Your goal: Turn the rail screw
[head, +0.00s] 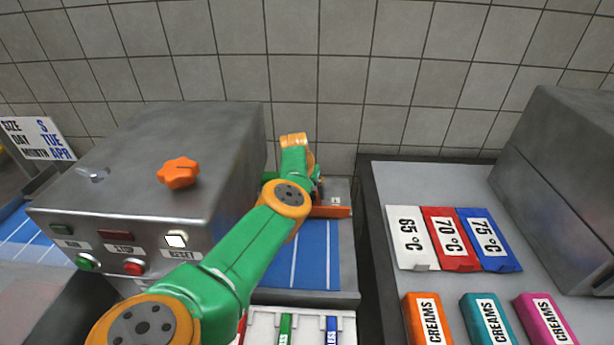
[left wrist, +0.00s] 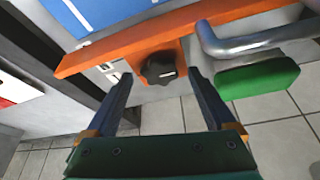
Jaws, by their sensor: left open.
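The rail screw (left wrist: 160,68) is a dark lobed knob with a light mark, mounted on an orange rail (left wrist: 105,55) in the left wrist view. In the head view the orange rail (head: 330,212) shows beside my green left arm, and the screw is hidden. My left gripper (left wrist: 159,76) is open, its two blue fingertips on either side of the screw with a visible gap each side. It holds nothing. In the head view the arm hides the gripper's fingers. My right gripper is not in view.
A bent metal bar (left wrist: 255,42) and a green block (left wrist: 257,80) lie close to the right finger. A steel machine (head: 150,165) with an orange knob (head: 178,172) stands left of the arm. A blue bed (head: 310,262) lies below the rail. Labelled blocks (head: 447,240) lie right.

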